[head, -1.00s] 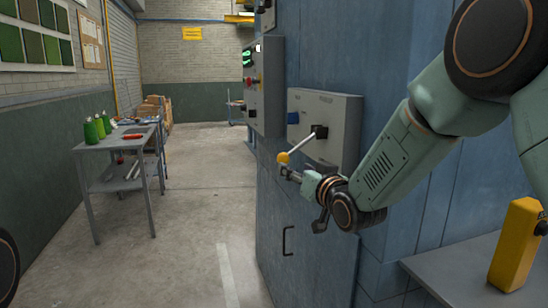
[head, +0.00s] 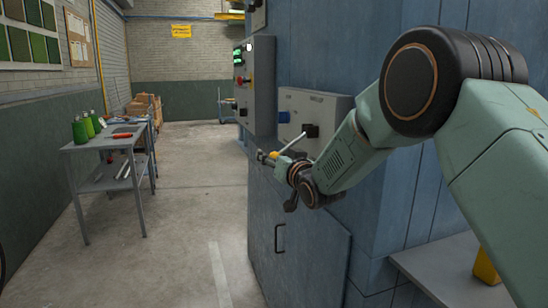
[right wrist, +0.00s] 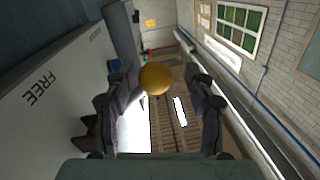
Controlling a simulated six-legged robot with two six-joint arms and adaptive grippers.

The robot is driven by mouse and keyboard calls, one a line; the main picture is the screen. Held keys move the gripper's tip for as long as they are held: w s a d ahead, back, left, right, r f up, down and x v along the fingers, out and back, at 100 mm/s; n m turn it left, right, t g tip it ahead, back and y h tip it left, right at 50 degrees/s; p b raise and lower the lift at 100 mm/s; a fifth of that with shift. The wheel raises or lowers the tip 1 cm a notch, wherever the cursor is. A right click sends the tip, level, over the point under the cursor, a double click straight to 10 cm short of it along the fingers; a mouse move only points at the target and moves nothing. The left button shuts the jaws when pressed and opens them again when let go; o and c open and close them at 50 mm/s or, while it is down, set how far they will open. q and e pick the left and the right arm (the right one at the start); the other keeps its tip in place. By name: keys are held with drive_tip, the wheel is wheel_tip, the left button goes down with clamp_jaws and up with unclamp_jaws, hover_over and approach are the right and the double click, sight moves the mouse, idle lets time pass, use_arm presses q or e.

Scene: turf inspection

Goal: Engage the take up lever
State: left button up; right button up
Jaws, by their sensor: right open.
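The take up lever is a pale rod (head: 294,142) with a yellow ball knob (head: 274,154). It slants down and left from a dark pivot (head: 311,130) on a grey box (head: 335,105) fixed to the blue machine. My right gripper (head: 267,157) is at the knob and partly covers it in the head view. In the right wrist view, the knob (right wrist: 157,78) shows between the spread fingers of the right gripper (right wrist: 160,98), with gaps at both sides. The panel at left there reads FREE (right wrist: 40,90). My left gripper is out of view.
A control box (head: 254,85) with a red button sits just left of the lever box. A door handle (head: 279,238) is below. A grey bench (head: 105,145) with green bottles stands at left, across open floor. A yellow object (head: 485,268) is partly hidden behind my right arm.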

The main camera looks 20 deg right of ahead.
drive_tip(key=shift+w+d+f, duration=0.1)
drive_tip(key=shift+d+f, duration=0.05)
drive_tip(key=shift+d, duration=0.05)
drive_tip(key=shift+w+d+f, duration=0.15)
drive_tip(key=shift+w+f, duration=0.15)
drive_tip(key=shift+w, duration=0.05)
drive_tip(key=shift+c, duration=1.1)
drive_tip(key=shift+s+a+r, duration=0.25)
drive_tip(key=shift+s+r, duration=0.05)
drive_tip(key=c, duration=0.5)
drive_tip(key=shift+w+d, duration=0.1)
clamp_jaws()
